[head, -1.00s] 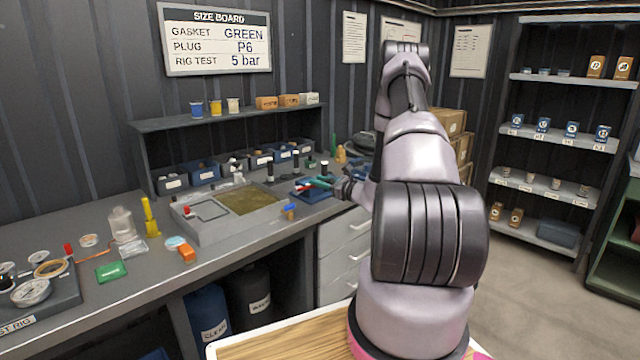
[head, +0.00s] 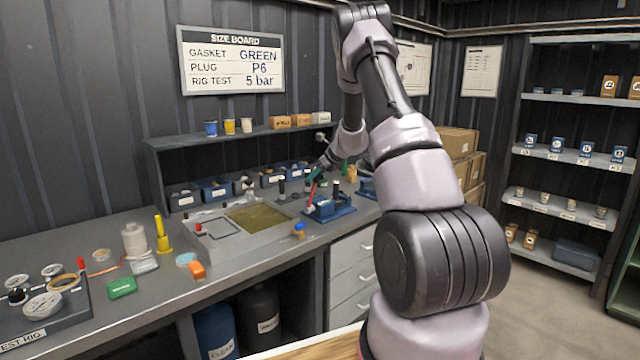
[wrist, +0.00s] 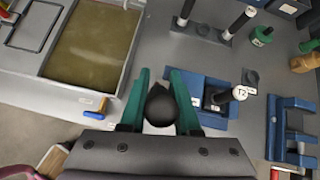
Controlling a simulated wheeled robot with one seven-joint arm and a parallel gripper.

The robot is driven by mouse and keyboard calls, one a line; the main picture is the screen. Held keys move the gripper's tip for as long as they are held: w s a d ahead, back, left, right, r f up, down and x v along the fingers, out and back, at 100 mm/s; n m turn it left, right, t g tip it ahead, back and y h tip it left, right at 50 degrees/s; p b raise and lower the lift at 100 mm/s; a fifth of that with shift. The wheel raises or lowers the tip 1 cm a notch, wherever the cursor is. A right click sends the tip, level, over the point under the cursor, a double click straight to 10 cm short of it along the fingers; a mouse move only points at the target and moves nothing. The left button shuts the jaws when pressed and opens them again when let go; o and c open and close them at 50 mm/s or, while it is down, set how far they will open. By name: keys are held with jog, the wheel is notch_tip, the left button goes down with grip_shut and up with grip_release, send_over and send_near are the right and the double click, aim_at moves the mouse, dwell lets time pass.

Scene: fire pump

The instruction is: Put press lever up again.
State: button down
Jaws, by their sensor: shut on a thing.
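The press is a blue base (head: 334,210) with a dark upright post, on the bench at the right of the sunken tray. Its red lever (head: 311,195) stands steeply up from the base, leaning slightly to the right. My gripper (head: 316,174) is at the lever's top, with its green fingers around the end. In the wrist view my gripper (wrist: 160,100) is shut on the lever's black round knob (wrist: 160,108). The blue press base (wrist: 215,110) shows just right of the fingers there. The lever's shaft is hidden below the knob in that view.
A tray (head: 190,243) with an amber-brown sunken area lies left of the press. A small blue-and-orange tool (head: 299,231) lies in front of it. Dark posts and a green bottle (wrist: 262,36) stand behind. Another blue fixture (wrist: 290,130) is to the right.

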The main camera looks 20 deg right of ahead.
jog(key=shift+w+a+r+g+h, duration=0.1)
jog(key=shift+w+a+g+h, duration=0.2)
jog(key=shift+w+g, duration=0.5)
jog(key=shift+w+a+r+g+h, duration=0.15)
jog(key=shift+w+a+g, duration=0.15)
jog(key=shift+w+g, duration=0.45)
jog(key=shift+w+a+r+g+h, duration=0.1)
jog(key=shift+w+a+g+h, duration=0.3)
jog(key=shift+w, duration=0.7)
jog(key=c, duration=0.6)
grip_release()
jog(key=shift+w, duration=0.15)
jog(key=v, duration=1)
jog(key=shift+d+r, duration=0.2)
jog(key=shift+r, duration=0.1)
